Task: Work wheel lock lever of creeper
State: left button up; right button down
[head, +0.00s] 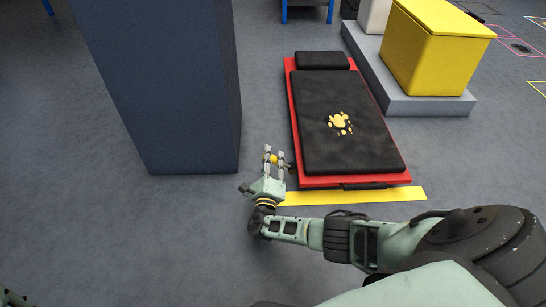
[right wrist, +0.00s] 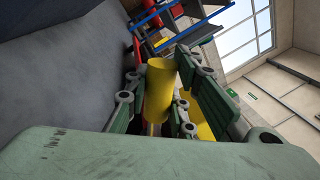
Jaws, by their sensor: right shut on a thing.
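The creeper is a red board (head: 397,178) with a black pad (head: 335,100) and a black headrest, lying on the floor right of centre. A small yellow lever end (head: 270,158) shows by its near left corner. My right gripper (head: 274,153) is shut on it, with fingers on both sides. In the right wrist view the lever end is a yellow cylinder (right wrist: 160,88) between the green fingers of my right gripper (right wrist: 165,80). The lever's base and the wheel are mostly hidden.
A tall dark blue-grey block (head: 160,90) stands close on the left. A yellow bin (head: 435,50) stands on a grey platform (head: 430,105) at the right. A yellow floor stripe (head: 340,197) runs along the creeper's near end. Open floor lies at the lower left.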

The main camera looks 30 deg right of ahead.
jog(key=shift+a+f+n, duration=0.2)
jog(key=shift+n, duration=0.1)
jog(key=c, duration=1.5)
grip_release()
jog(key=v, duration=1.2)
